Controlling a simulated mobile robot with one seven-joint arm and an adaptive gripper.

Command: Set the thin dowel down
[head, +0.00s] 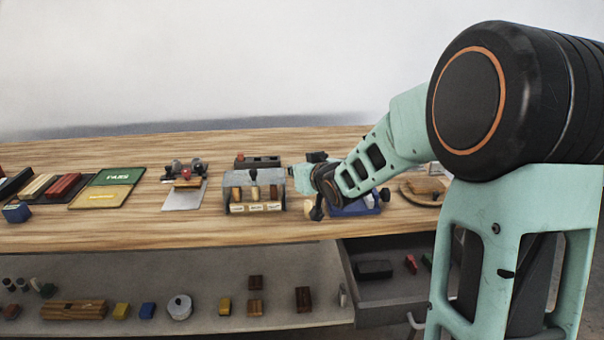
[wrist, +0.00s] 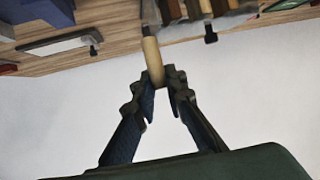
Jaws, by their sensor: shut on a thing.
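In the wrist view my gripper (wrist: 159,80) is shut on a thin pale wooden dowel (wrist: 152,58). The dowel sticks out beyond the fingertips and looks clear of the table there. In the head view my arm's end is just right of the grey rack (head: 236,208), over the wooden table; the fingers and dowel are small and hard to make out. The rack holds several upright wooden dowels (head: 254,191) of differing thickness, with pale labels along its front. Some of these dowels also show at the top of the wrist view.
A blue-based fixture (head: 350,210) stands beside my gripper on the right. A dark block (head: 258,161) is behind the rack, and a grey plate (head: 183,198) with a metal device lies left. An open drawer (head: 385,290) juts out below. The table front between rack and edge is clear.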

